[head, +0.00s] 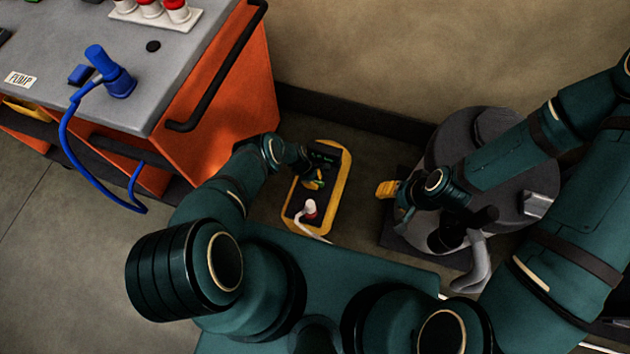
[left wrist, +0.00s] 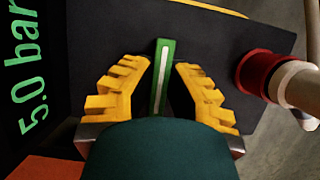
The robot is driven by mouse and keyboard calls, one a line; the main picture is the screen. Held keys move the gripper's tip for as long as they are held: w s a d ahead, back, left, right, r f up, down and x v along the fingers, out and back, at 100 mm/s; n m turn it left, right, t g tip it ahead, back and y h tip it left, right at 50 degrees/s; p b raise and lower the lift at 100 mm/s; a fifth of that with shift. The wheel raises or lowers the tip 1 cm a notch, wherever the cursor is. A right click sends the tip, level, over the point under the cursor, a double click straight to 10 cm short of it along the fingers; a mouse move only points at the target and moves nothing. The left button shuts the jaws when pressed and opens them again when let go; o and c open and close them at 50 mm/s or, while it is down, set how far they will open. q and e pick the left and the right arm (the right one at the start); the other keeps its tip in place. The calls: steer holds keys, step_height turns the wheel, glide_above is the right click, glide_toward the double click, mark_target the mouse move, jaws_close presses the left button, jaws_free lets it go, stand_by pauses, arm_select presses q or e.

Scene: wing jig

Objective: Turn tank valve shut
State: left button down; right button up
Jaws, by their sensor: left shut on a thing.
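The green tank valve handle (left wrist: 161,75) with a white stripe shows in the left wrist view, standing up from a dark panel (left wrist: 225,45). My left gripper (left wrist: 163,85) is shut on the handle, with a yellow toothed finger on either side. In the head view the left gripper (head: 314,181) is over the yellow-framed black unit (head: 343,190). A black display reads "5.0 bar" in green (left wrist: 27,65). A red and white fitting (left wrist: 265,75) is on the panel's right. My right gripper (head: 386,189) has yellow fingertips; its opening cannot be made out.
An orange cart (head: 235,110) with a grey top stands at the left, holding a blue plug (head: 112,78) with a blue hose hanging down. A grey round drum-like object (head: 430,150) is at the right by my right arm. Floor behind the yellow-framed unit is clear.

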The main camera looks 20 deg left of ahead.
arm_select(q)
steer(key=shift+s, duration=0.1)
stand_by(0.5)
steer(key=c, duration=1)
jaws_free()
steer(key=shift+o, duration=0.2)
steer(key=shift+r, duration=0.1)
steer(key=shift+a+r, duration=0.25)
steer(key=shift+r, duration=0.25)
steer(key=v, duration=1)
steer(key=shift+r, duration=0.3)
steer(key=shift+a+r, duration=0.1)
